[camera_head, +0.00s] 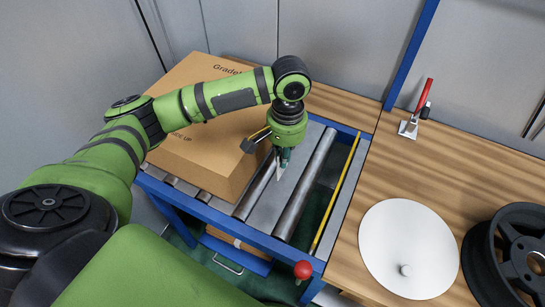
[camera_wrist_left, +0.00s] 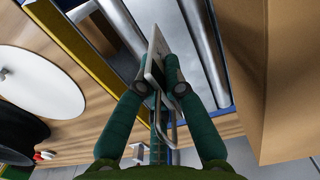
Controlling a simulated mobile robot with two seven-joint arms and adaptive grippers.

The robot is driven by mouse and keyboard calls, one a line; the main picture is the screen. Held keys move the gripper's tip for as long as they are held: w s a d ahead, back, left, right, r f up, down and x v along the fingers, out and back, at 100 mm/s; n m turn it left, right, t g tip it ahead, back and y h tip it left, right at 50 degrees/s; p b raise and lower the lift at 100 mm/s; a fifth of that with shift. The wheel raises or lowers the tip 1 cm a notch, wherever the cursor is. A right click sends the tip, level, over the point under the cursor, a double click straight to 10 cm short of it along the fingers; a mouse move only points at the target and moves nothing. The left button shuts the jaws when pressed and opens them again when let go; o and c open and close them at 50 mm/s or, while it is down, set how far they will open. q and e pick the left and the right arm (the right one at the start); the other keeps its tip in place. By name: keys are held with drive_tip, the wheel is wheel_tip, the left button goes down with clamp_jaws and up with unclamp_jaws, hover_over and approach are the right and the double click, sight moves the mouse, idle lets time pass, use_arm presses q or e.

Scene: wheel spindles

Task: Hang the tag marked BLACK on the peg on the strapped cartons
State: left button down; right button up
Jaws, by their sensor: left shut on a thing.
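My left gripper (camera_head: 283,155) is above the roller conveyor and points down, just right of the cardboard carton (camera_head: 215,165). It is shut on a thin pale tag (camera_head: 280,173). In the left wrist view the two green fingers (camera_wrist_left: 157,78) pinch the tag (camera_wrist_left: 155,52), seen nearly edge-on. I cannot read any marking on it. The carton also shows at the right of the left wrist view (camera_wrist_left: 290,85), apart from the fingers. My left arm hides part of the carton's top. I cannot make out a peg or straps. My right gripper is not in view.
The conveyor (camera_head: 265,211) has metal rollers, a blue frame and a yellow rail (camera_head: 337,195). A red knob (camera_head: 303,269) stands at its front corner. On the wooden table at right are a white disc (camera_head: 410,252), a black wheel (camera_head: 490,265) and a red-handled clamp (camera_head: 424,104).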

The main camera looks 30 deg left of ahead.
use_arm(q)
drive_tip(key=shift+a+f+p, duration=0.15)
drive_tip(key=shift+a+f, duration=0.2)
drive_tip(key=shift+f, duration=0.55)
drive_tip(key=shift+a+f+p, duration=0.2)
drive_tip(key=shift+a+f, duration=0.15)
drive_tip(key=shift+f, duration=0.55)
drive_tip(key=shift+a+f+p, duration=0.15)
drive_tip(key=shift+a+f, duration=0.2)
drive_tip(key=shift+f, duration=0.55)
drive_tip(key=shift+f, duration=0.1)
drive_tip(key=shift+f, duration=0.15)
drive_tip(key=c, duration=1.3)
unclamp_jaws()
drive_tip(key=shift+c, duration=0.2)
